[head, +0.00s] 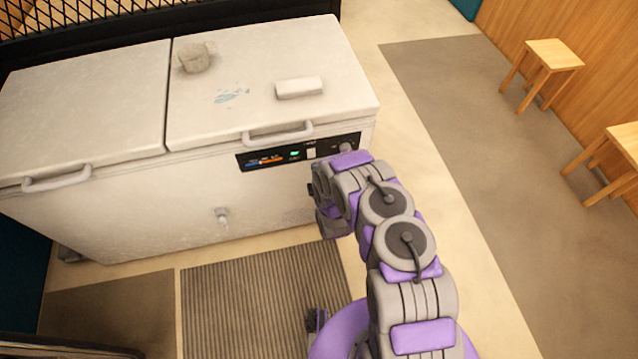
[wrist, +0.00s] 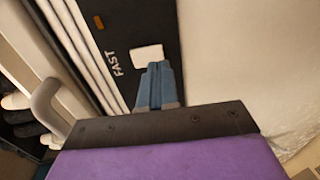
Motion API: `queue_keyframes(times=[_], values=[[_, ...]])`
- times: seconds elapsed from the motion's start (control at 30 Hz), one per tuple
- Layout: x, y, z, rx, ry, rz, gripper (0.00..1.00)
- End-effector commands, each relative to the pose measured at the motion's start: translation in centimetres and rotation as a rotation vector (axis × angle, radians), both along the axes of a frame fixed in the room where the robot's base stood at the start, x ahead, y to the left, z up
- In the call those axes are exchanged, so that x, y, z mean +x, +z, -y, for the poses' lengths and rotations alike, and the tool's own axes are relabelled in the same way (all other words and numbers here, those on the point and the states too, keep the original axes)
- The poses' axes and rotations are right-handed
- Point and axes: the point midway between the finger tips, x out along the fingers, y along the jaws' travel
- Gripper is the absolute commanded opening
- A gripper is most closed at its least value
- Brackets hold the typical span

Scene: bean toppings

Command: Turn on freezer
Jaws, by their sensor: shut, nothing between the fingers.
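The white chest freezer (head: 120,210) stands at the left in the head view. Its black control panel (head: 247,161) is on the front, below the right lid handle, with a lit green light (head: 294,154), an orange-and-blue strip and a white switch (head: 311,153). In the wrist view the panel (wrist: 140,20) shows the word FAST and the white switch (wrist: 148,54). My gripper (wrist: 158,66) is shut and empty, its blue fingertips right at the switch's lower edge. I cannot tell whether they touch it.
Lid handles (head: 277,134) stick out in front. A ribbed mat (head: 255,300) lies before the freezer. Wooden stools (head: 548,60) stand at the right; the floor between is clear.

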Motion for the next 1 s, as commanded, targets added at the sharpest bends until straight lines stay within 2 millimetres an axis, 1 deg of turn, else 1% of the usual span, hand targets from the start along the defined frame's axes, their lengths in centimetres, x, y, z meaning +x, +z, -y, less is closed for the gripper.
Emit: queue_keyframes(times=[0.03,0.1,0.3,0.7,0.8,0.9,1.0], values=[[0.9,-0.2,-0.2,0.002,0.000,0.005,0.00],[1.7,-0.3,-0.5,0.002,0.000,0.003,0.00],[3.1,-0.4,-0.9,0.001,0.000,0.003,0.00],[3.3,-0.4,-1.0,0.000,0.000,0.000,0.00],[3.4,-0.5,-1.8,0.001,0.003,0.001,0.00],[3.4,-0.5,-1.4,0.001,0.000,0.000,0.00],[3.4,-0.5,-1.5,0.001,0.000,0.000,0.00]])
